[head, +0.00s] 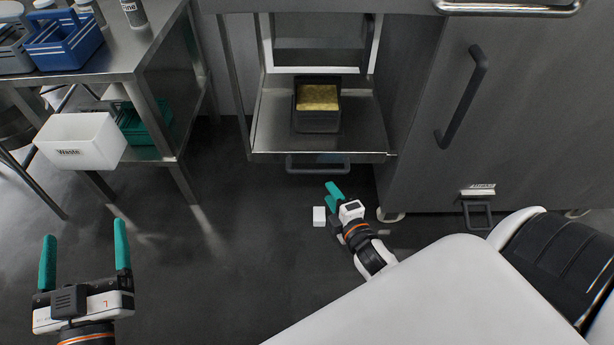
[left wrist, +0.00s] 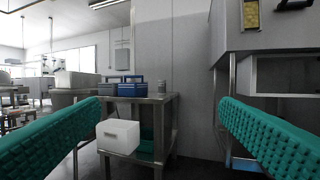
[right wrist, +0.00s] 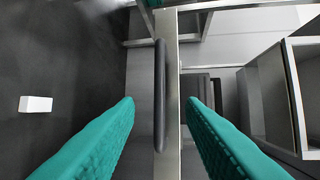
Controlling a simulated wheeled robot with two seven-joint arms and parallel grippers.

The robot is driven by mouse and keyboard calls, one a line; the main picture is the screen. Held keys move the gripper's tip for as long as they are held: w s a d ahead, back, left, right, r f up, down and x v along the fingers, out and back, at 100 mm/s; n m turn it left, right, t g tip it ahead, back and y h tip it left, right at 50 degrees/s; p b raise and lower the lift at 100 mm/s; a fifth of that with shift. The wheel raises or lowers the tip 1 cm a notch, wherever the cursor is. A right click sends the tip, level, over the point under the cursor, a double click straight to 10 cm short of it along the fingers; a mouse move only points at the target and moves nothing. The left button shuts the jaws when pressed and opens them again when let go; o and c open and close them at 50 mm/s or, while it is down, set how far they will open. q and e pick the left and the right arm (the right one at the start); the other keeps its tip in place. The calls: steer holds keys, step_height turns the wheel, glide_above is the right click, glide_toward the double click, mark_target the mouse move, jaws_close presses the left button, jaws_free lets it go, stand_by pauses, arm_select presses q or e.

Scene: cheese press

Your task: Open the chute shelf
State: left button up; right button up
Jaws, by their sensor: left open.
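The chute shelf (head: 270,128) is a metal tray below the machine's opening, with a dark bar handle (head: 318,169) on its front. A dark mould (head: 318,121) holding yellow curd (head: 318,97) stands on it. My right gripper (head: 333,195) is just in front of the handle, toward me. In the right wrist view, its open teal fingers (right wrist: 162,102) lie either side of the handle bar (right wrist: 160,95), with gaps on both sides. I cannot tell how deep the bar sits between them. My left gripper (head: 85,250) is open and empty at the lower left, far from the shelf.
A grey cabinet (head: 520,110) stands at the right. A small white block (head: 319,216) shows beside my right gripper.

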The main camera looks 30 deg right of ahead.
mark_target(316, 170)
steer(key=b+x, duration=0.2)
steer(key=x, duration=0.8)
steer(key=shift+f, duration=0.1)
arm_select(q)
steer(key=s+r+t+h, duration=0.3)
steer(key=s+r+t, duration=0.2)
steer(key=r+t, duration=0.2)
steer(key=shift+r+b, duration=0.3)
steer(key=shift+r, duration=0.45)
arm_select(e)
steer(key=shift+w, duration=0.35)
arm_select(q)
steer(key=shift+s, duration=0.1)
arm_select(e)
jaws_close()
